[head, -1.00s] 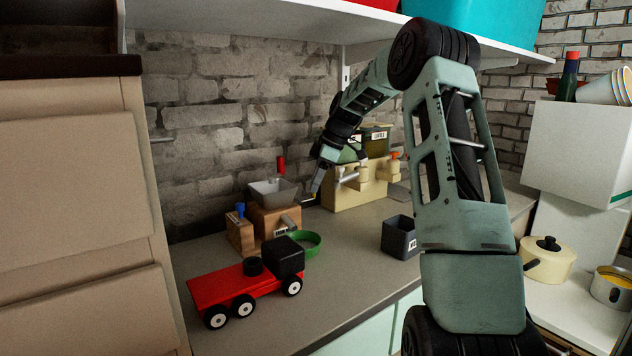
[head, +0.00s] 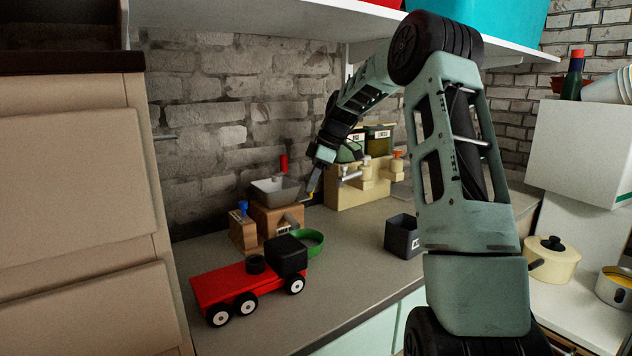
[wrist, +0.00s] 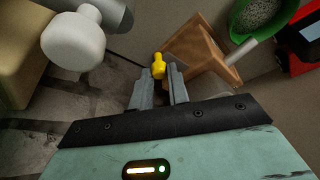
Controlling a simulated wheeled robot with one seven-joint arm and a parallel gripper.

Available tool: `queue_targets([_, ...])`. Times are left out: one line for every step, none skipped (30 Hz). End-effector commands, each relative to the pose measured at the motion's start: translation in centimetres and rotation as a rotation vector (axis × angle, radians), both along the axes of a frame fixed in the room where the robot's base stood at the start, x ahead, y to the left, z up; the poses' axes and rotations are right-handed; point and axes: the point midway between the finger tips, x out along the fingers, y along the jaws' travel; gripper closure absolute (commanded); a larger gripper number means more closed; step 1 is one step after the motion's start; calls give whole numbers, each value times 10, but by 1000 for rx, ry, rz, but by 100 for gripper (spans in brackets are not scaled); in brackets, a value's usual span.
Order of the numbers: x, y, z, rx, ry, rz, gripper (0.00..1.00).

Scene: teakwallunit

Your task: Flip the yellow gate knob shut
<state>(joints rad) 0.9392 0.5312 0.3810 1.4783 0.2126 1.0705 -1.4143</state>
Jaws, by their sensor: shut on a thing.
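The yellow knob (wrist: 158,66) is small and sits between the fingertips of my gripper (wrist: 159,84) in the wrist view, beside the wooden box. My gripper is shut on it. In the head view my gripper (head: 311,190) reaches down at the right side of the wooden box (head: 277,219), with a speck of the yellow knob (head: 309,196) at its tip. A grey hopper (head: 274,190) sits on top of the box. The fingers partly cover the knob, and I cannot tell how far it is turned.
A cream dispenser block (head: 357,193) with taps stands just right of my gripper. A green bowl (head: 310,241), a red toy truck (head: 238,285) and a dark square cup (head: 402,238) stand on the counter. The middle of the counter (head: 350,260) is clear.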

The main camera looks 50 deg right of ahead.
Motion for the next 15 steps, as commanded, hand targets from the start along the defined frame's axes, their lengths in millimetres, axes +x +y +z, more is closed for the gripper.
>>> queue_targets([1,4,0,8,0,6,100])
queue_targets([1,4,0,8,0,6,100])
queue_targets([1,5,0,9,1,6,75])
queue_targets([1,5,0,8,1,7,66])
queue_targets([1,4,0,8,0,7,61])
queue_targets([1,4,0,8,0,6,61])
queue_targets([1,4,0,8,0,6,61])
queue_targets([1,4,0,7,0,5,61])
queue_targets([1,4,0,7,0,5,61])
queue_targets([1,3,0,7,0,5,61])
queue_targets([1,3,0,6,0,4,61])
queue_targets([1,3,0,6,0,4,61])
queue_targets([1,3,1,6,0,4,61])
queue_targets([1,2,1,6,-1,4,61])
queue_targets([0,2,3,6,-1,4,61])
